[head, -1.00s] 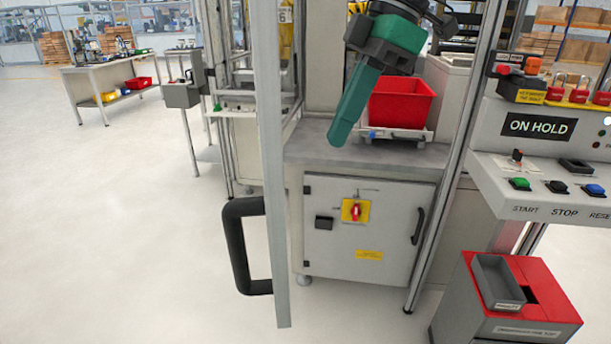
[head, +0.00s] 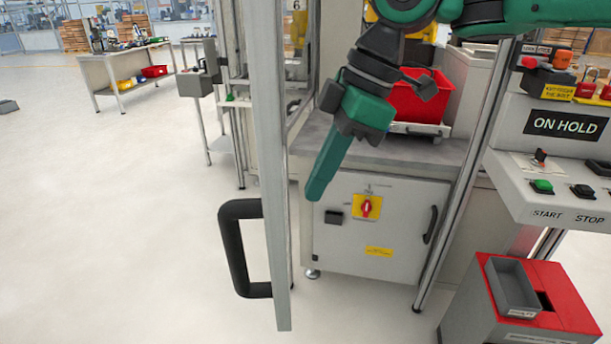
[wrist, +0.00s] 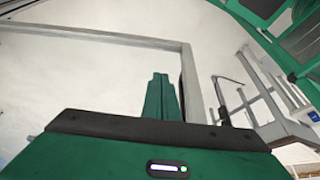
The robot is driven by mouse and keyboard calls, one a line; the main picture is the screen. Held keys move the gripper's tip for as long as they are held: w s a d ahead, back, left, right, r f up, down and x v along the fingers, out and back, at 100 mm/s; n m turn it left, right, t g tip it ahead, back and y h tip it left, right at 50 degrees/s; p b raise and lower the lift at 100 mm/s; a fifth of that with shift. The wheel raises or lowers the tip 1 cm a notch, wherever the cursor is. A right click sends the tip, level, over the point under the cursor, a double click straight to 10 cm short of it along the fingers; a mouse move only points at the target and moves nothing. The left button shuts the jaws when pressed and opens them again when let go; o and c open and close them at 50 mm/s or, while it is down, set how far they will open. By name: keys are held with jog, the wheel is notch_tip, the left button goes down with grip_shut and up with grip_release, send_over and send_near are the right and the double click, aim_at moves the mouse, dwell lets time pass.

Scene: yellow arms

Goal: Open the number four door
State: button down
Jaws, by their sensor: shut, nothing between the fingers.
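A door with a pale grey metal frame (head: 272,200) stands swung out from the cell, seen nearly edge-on in the head view. Its black handle (head: 232,250) is on the left face. No number four shows on it. My green gripper (head: 316,192) is shut and empty, pointing down just right of the door edge, on the cell side. I cannot tell whether it touches the door. In the wrist view my shut fingers (wrist: 160,95) are beside the door's grey frame (wrist: 120,38), whose corner is at upper right of them.
Behind my gripper is a grey cabinet (head: 390,240) with a red switch, and a red bin (head: 420,95) above it. A control desk (head: 560,190) and a red-topped box (head: 545,290) stand at right.

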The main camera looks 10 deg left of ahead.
jog(key=shift+s+a+r, duration=0.1)
jog(key=shift+s+a, duration=0.15)
jog(key=shift+a, duration=0.6)
jog(key=shift+s+a, duration=0.2)
jog(key=shift+a, duration=0.6)
